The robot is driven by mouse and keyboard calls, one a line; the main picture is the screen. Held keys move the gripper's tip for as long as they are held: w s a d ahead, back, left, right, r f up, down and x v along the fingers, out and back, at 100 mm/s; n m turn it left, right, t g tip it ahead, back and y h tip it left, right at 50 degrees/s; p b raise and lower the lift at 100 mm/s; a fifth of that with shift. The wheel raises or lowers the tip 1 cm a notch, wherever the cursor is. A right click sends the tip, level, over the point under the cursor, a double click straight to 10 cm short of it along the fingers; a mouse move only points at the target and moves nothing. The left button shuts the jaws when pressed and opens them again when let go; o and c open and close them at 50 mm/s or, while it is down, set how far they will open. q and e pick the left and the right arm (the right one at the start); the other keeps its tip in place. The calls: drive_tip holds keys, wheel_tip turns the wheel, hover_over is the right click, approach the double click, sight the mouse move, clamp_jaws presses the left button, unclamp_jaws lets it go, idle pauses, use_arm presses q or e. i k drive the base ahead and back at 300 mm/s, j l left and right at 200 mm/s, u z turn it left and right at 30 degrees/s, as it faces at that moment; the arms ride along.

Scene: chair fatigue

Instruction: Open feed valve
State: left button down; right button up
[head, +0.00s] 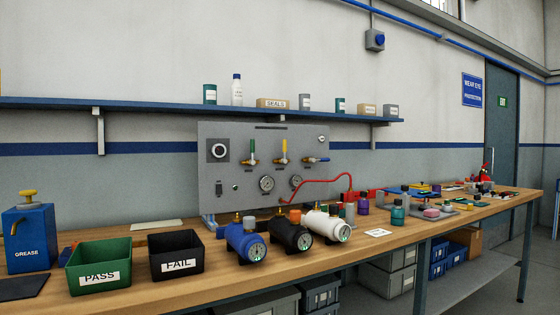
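A grey panel (220,185) stands on the workbench against the wall. It carries a row of brass valves. One has a green lever (252,146) standing upright, one a yellow lever (285,146) standing upright, and one a blue lever (319,160) lying level toward the right. I cannot read which one is the feed valve. Two round gauges, a left gauge (266,184) and a right gauge (296,182), sit below the valves. A red hose (330,181) runs from near the panel's lower part to the right. Neither of my grippers shows in the head view.
Blue (234,240), black (284,235) and white (322,222) cylinders with gauges stand on the bench (300,262) before the panel. A green PASS bin (99,277), a black FAIL bin (178,265) and a blue grease dispenser (28,235) stand left. A shelf (150,106) runs above.

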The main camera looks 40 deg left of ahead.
sight(252, 151)
drive_tip(key=u, duration=1.5)
drive_tip(key=z, duration=1.15)
drive_tip(key=i, duration=0.5)
